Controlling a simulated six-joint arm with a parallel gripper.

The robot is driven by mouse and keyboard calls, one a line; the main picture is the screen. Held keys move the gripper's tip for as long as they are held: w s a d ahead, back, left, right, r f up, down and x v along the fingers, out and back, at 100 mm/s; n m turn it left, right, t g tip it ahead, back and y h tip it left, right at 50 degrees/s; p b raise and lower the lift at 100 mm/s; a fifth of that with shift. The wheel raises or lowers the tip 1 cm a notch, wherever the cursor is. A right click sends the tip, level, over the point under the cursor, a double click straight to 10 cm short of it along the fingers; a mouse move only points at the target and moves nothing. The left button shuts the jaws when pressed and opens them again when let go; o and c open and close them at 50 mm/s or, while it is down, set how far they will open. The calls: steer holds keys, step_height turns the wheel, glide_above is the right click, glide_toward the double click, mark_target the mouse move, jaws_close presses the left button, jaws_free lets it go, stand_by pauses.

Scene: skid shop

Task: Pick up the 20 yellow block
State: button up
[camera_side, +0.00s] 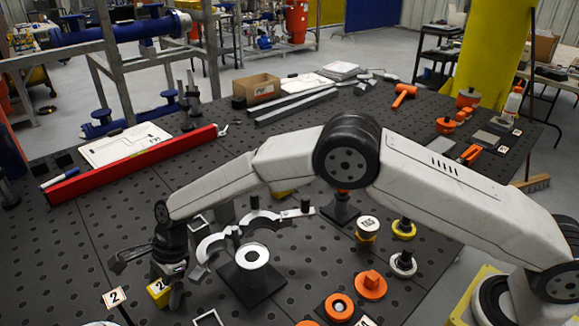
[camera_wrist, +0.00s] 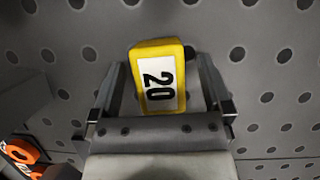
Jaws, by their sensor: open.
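The 20 yellow block (camera_wrist: 158,78) lies on the dark perforated table, with a white label reading 20 turned sideways in the wrist view. It also shows in the side view (camera_side: 158,290), partly hidden by my gripper. My gripper (camera_wrist: 163,75) is open, one finger on each side of the block, with a gap visible at least on the left. In the side view my gripper (camera_side: 167,284) points down at the block. I cannot tell whether a finger touches it.
A black-based stand with a white ring (camera_side: 253,257) and curved grey brackets (camera_side: 222,242) stand just right of my gripper. A small sign marked 2 (camera_side: 114,298) stands to the left. A red bar (camera_side: 130,166) lies farther back. Orange parts (camera_side: 370,284) are at the right.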

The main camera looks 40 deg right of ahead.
mark_target(163, 284)
steer(key=shift+c, duration=0.2)
jaws_close()
stand_by(0.3)
steer(key=shift+r, duration=0.2)
step_height(163, 284, up, 10)
steer(key=shift+f, duration=0.15)
stand_by(0.4)
stand_by(0.4)
